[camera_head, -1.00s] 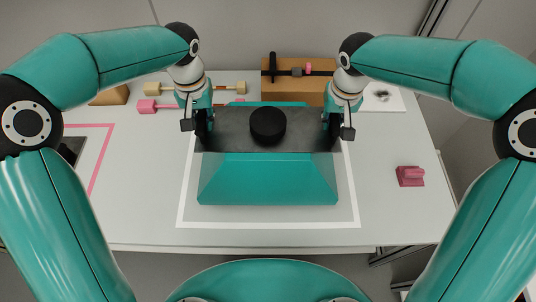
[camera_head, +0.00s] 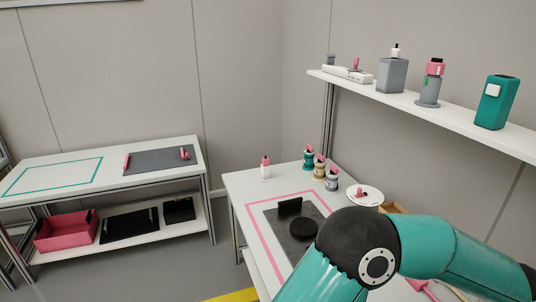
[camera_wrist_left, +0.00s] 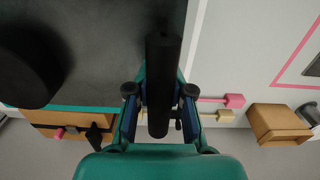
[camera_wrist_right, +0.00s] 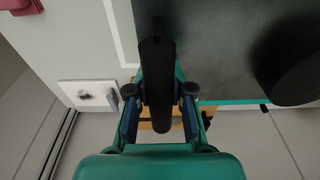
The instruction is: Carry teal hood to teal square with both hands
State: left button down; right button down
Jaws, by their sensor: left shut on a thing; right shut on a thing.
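The teal hood's dark grey top shows in the left wrist view (camera_wrist_left: 105,50) and in the right wrist view (camera_wrist_right: 210,60), with a black round knob at its middle. My left gripper (camera_wrist_left: 159,92) is shut on a black bar handle at one end of the hood. My right gripper (camera_wrist_right: 159,92) is shut on the matching handle at the other end. The hood and both grippers are outside the head view, and I cannot tell whether the hood is lifted. The teal square (camera_head: 62,165) is an outline on the white table at the left; its inside is bare.
Beside the teal square lie a grey mat (camera_head: 150,162) and pink items. Below it a shelf holds a pink bin (camera_head: 65,232) and black trays. Nearer, a pink outline (camera_head: 262,243) surrounds a dark panel with a black disc. Grey floor lies between the tables. A wall shelf (camera_head: 450,112) hangs at right.

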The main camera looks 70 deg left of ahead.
aim_at(57, 175)
jog(key=u, duration=0.85)
jog(key=k, duration=0.85)
jog(key=u, duration=0.85)
jog(key=k, duration=0.4)
jog(key=u, duration=0.75)
jog(key=i, duration=1.05)
jog(key=u, duration=0.8)
jog(key=i, duration=0.7)
jog(key=u, duration=0.7)
jog(key=i, duration=1.6)
jog(key=u, duration=0.15)
